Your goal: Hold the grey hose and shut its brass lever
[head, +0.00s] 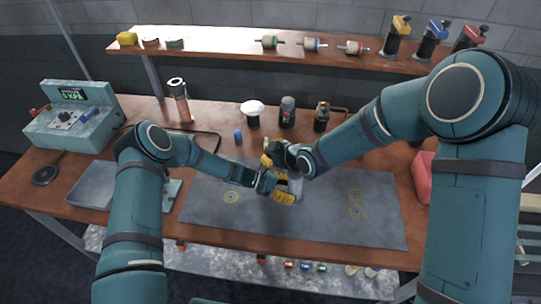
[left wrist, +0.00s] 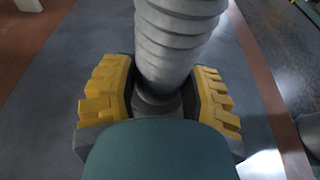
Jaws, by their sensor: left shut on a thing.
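The grey ribbed hose (head: 296,186) stands roughly upright above the grey mat, partly covered by my grippers. In the left wrist view the hose (left wrist: 170,50) runs up between the yellow pads of my left gripper (left wrist: 160,103), which are closed around its lower part. My left gripper (head: 283,196) is at the hose in the head view. My right gripper (head: 269,154) is just above it, near the top of the hose. I cannot tell its finger opening or whether it touches anything. I cannot make out the brass lever, which may be hidden by the right gripper.
The grey mat (head: 330,230) has yellow ring marks and clear room at its right. Behind are a small blue cylinder (head: 238,137), a white-topped container (head: 252,112), a dark jar (head: 287,112) and a bottle (head: 179,100). A gauge box (head: 70,118) stands left.

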